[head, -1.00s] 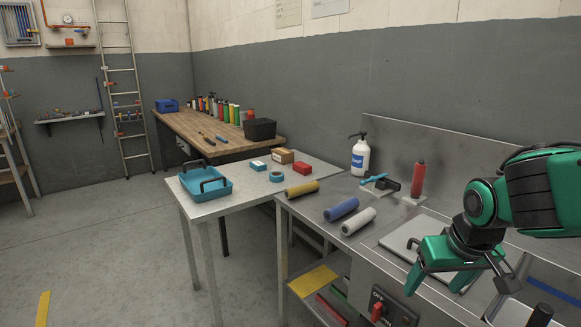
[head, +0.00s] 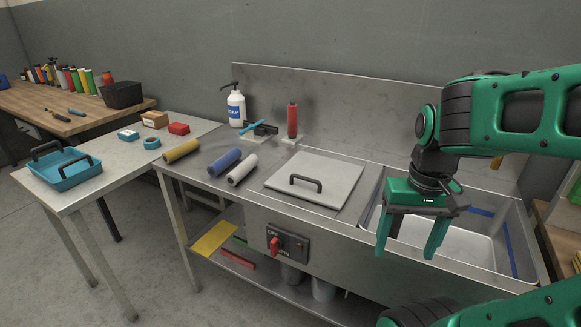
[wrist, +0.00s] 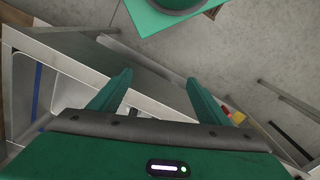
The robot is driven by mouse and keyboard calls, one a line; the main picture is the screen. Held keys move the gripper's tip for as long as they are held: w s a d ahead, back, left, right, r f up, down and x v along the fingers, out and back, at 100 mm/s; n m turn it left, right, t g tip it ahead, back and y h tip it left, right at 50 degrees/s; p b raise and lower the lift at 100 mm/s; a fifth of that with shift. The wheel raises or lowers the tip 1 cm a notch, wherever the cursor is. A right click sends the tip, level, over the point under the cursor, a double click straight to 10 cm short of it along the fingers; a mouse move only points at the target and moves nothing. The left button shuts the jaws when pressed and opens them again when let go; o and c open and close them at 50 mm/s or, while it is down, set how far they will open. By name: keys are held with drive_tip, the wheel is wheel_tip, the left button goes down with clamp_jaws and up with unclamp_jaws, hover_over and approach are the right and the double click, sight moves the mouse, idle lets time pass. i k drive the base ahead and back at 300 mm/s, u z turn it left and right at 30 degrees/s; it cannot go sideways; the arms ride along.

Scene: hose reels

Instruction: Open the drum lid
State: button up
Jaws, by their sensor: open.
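The drum lid looks to be the square grey lid (head: 330,176) set in the steel counter in the head view. It lies flat and shut, with a dark bar handle (head: 305,183) near its front edge. What is under it is hidden. My gripper (head: 408,252) is open and empty, fingers pointing down, to the right of the lid and over the front of the sink. It is apart from the lid and handle. In the wrist view my gripper (wrist: 157,85) shows two spread green fingers with nothing between them; the lid is not clearly visible there.
A sink basin (head: 455,245) lies right of the lid. Yellow, blue and white rollers (head: 242,169) lie to its left. A soap bottle (head: 236,107) and red cylinder (head: 292,120) stand behind. A red switch (head: 275,245) is on the counter front. Space above the lid is clear.

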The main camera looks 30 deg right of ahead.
sight(323, 180)
drive_tip(key=u, duration=0.05)
drive_tip(key=k, duration=1.05)
drive_tip(key=u, duration=0.3)
drive_tip(key=i, duration=1.4)
drive_tip(key=z, duration=0.4)
